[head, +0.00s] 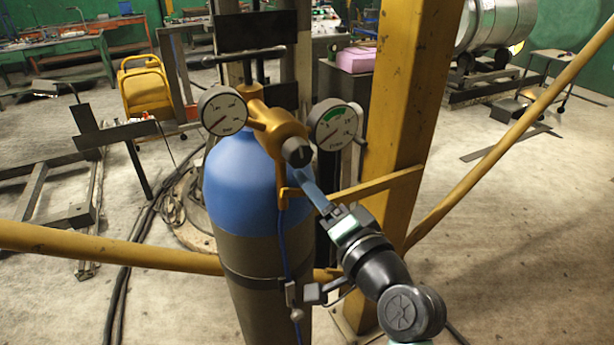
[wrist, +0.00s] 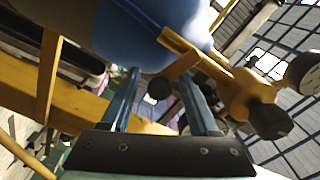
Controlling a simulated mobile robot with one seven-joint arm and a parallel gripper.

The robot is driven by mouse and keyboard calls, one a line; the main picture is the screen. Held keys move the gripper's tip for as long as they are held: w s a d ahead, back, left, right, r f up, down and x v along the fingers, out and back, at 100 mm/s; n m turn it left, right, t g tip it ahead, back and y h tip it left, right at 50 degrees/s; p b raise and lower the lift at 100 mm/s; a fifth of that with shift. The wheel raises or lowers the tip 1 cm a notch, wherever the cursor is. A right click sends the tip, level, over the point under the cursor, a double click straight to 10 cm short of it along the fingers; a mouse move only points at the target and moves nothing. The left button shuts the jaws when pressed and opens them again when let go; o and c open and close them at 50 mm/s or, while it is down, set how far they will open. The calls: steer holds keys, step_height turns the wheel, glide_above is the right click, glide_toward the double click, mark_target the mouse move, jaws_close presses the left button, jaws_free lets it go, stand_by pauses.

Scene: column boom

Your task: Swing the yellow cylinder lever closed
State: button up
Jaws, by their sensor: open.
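A blue-topped cylinder (head: 240,180) stands upright with a yellow valve body (head: 280,128), two round gauges and a black knob (head: 297,152) on top. A thin yellow bar (head: 352,191) runs from beside the valve to the yellow column. Which yellow part is the lever is not clear. My gripper (head: 306,180) is just below the black knob, beside the yellow fittings. In the wrist view my gripper (wrist: 160,85) has its two blue fingers apart. A small dark round end (wrist: 158,88) on a yellow part shows between them; contact cannot be told.
The yellow column (head: 405,110) stands right behind my gripper. Yellow rails (head: 110,247) slope away on both sides. A blue hose (head: 283,240) hangs down the cylinder's front. Dark stands and cables lie at the left. The concrete floor (head: 520,240) at the right is mostly open.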

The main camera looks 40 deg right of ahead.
steer(key=shift+x, duration=1.2)
